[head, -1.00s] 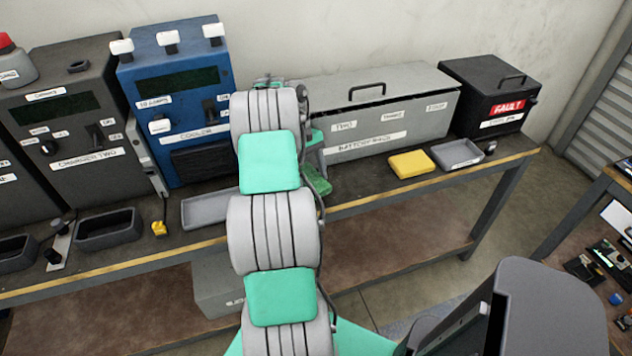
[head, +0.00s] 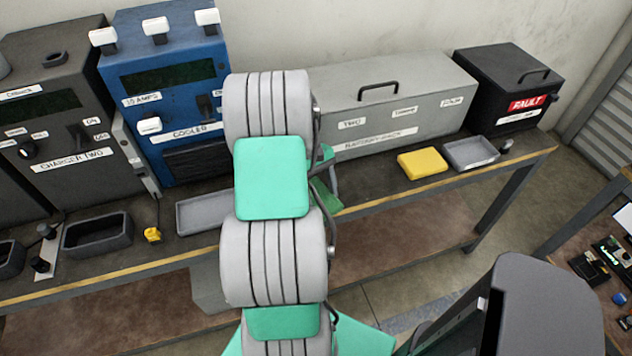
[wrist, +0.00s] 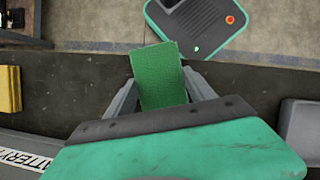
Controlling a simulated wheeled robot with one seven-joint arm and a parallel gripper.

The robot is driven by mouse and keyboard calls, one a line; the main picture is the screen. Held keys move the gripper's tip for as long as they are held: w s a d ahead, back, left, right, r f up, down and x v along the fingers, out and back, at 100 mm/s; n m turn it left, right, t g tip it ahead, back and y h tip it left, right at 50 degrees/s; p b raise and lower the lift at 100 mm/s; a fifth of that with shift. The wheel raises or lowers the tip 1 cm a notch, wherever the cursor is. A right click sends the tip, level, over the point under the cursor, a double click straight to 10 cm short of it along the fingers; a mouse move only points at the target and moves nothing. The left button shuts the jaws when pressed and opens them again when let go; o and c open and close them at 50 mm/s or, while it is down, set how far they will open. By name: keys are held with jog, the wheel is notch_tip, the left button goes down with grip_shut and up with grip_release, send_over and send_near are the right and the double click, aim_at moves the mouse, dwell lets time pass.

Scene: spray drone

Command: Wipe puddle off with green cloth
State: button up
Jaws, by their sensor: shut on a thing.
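The green cloth (wrist: 160,78) is held between the fingers of my gripper (wrist: 160,90) in the wrist view. It is a flat, dark green rectangle reaching past the fingertips, over the dark bench top and its front edge. In the head view only a strip of the cloth (head: 327,197) shows right of my arm, in front of the long grey battery box; my arm hides most of the gripper. I cannot tell whether the cloth touches the bench. I can make out no puddle in either view; the bench behind my arm is hidden.
A yellow block (head: 422,163) and a grey tray (head: 470,153) lie right of the cloth. Another grey tray (head: 205,212) lies to its left. The battery box (head: 400,100), blue cooler (head: 170,85) and black fault box (head: 507,90) stand along the wall.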

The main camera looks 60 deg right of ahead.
aim_at(321, 198)
jog(key=shift+s+a+r, duration=0.25)
jog(key=shift+a, duration=0.05)
notch_tip(321, 198, up, 6)
jog(key=p, duration=0.6)
jog(key=shift+r+p, duration=0.1)
jog(key=shift+p, duration=0.2)
notch_tip(321, 198, up, 3)
jog(key=p, duration=0.3)
jog(key=shift+w, duration=0.15)
